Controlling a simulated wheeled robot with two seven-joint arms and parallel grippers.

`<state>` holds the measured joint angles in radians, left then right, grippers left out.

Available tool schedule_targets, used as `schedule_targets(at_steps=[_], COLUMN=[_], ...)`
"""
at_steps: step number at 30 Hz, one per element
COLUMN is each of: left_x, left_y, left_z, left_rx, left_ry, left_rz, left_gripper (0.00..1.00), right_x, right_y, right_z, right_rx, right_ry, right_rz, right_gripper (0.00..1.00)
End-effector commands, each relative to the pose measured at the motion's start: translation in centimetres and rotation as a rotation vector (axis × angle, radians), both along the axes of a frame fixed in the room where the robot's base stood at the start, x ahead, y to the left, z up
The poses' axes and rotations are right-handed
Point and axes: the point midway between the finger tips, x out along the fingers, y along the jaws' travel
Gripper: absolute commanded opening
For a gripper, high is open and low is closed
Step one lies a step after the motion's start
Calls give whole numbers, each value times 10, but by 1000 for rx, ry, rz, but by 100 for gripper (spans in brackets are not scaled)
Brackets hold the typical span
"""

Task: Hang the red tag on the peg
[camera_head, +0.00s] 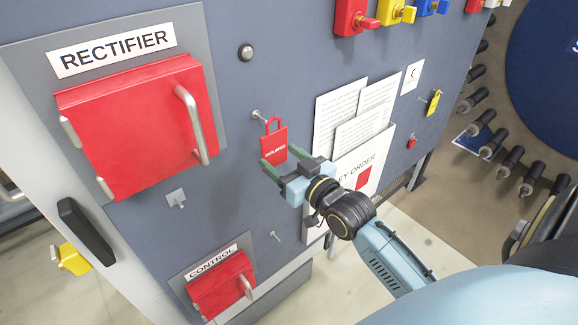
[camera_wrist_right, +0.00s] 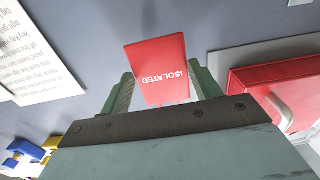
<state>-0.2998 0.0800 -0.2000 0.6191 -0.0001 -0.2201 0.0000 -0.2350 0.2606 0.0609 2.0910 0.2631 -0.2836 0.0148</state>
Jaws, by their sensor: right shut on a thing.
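The red tag (camera_head: 273,147), with a loop at its top, is between the green fingers of my right gripper (camera_head: 281,157), which is shut on it. The tag stands upright in front of the panel. The peg (camera_head: 259,116) sticks out of the grey panel just left of the tag's loop; I cannot tell whether the loop is around it. In the right wrist view, the tag (camera_wrist_right: 159,68) reads "ISOLATED" upside down between the fingertips; the peg is not clear there. My left gripper is not in view.
The red rectifier box (camera_head: 140,125) with its metal handle stands out left of the tag. A white document holder (camera_head: 345,165) with sheets is to the right. A smaller red control box (camera_head: 222,285) sits below. A small bare stud (camera_head: 275,236) projects above it.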

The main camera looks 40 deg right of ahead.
Motion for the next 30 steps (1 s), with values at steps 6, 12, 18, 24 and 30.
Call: schedule_targets(at_steps=[6, 12, 18, 24, 30], left_x=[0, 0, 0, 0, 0], left_y=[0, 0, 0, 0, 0], left_z=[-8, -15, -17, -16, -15], left_rx=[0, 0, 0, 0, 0], left_ry=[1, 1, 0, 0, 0], left_rz=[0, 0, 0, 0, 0], left_gripper=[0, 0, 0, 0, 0], right_x=[14, 26, 36, 41, 43], right_y=[1, 2, 3, 3, 3], right_z=[-2, -3, -7, -11, -13], right_rx=[1, 0, 0, -1, -1], right_ry=[-1, -2, 0, 2, 0], right_rz=[0, 0, 0, 0, 0], right_gripper=[44, 44, 44, 44, 44])
